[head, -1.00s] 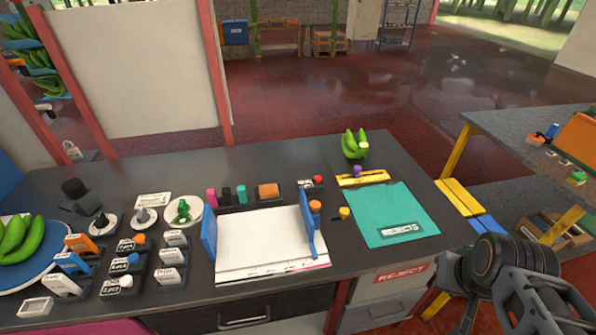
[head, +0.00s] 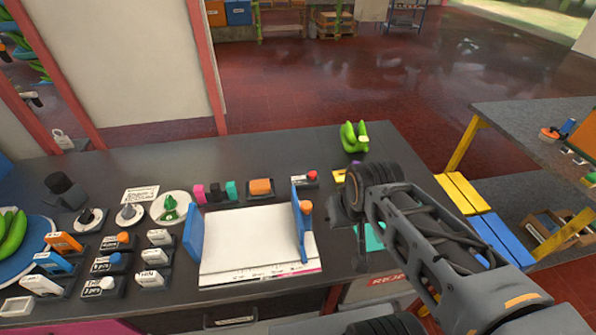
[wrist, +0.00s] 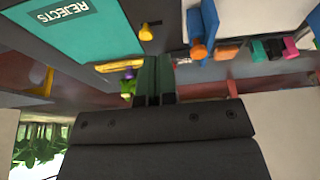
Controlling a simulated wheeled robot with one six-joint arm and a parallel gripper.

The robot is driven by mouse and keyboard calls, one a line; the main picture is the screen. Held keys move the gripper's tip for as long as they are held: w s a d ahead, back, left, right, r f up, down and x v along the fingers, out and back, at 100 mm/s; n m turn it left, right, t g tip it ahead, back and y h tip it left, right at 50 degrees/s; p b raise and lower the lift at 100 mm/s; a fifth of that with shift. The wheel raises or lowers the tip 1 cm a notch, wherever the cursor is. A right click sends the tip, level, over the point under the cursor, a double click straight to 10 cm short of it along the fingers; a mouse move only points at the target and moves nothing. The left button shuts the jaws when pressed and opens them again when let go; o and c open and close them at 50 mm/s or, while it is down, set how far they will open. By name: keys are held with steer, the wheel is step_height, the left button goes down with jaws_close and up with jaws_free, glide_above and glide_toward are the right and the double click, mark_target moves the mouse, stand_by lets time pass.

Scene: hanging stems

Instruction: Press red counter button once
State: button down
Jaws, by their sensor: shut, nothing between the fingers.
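The red button (head: 312,175) sits on a small dark counter box with a white label (head: 299,181). The box stands at the back of the dark counter, behind the blue upright plate with an orange knob. My gripper (head: 362,246) hangs over the teal mat, to the right of and nearer than the button, apart from it. In the wrist view my gripper (wrist: 155,88) is shut and empty. I cannot make out the red button in the wrist view.
The blue plate's orange knob (head: 306,207) stands up between the white sheet (head: 245,240) and my gripper. Green bananas (head: 354,138) lie behind right. The teal mat (wrist: 75,30) is largely covered by my arm in the head view.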

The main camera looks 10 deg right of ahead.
stand_by(0.3)
steer(key=m+t+y+p, duration=0.2)
steer(key=m+y, duration=0.3)
steer(key=m, duration=1.4)
glide_above(311, 174)
step_height(311, 174, down, 2)
steer(key=shift+f, duration=0.1)
step_height(311, 174, down, 9)
steer(key=b, duration=0.7)
steer(key=shift+f+b, duration=0.1)
steer(key=shift+b, duration=0.2)
steer(key=shift+f, duration=0.25)
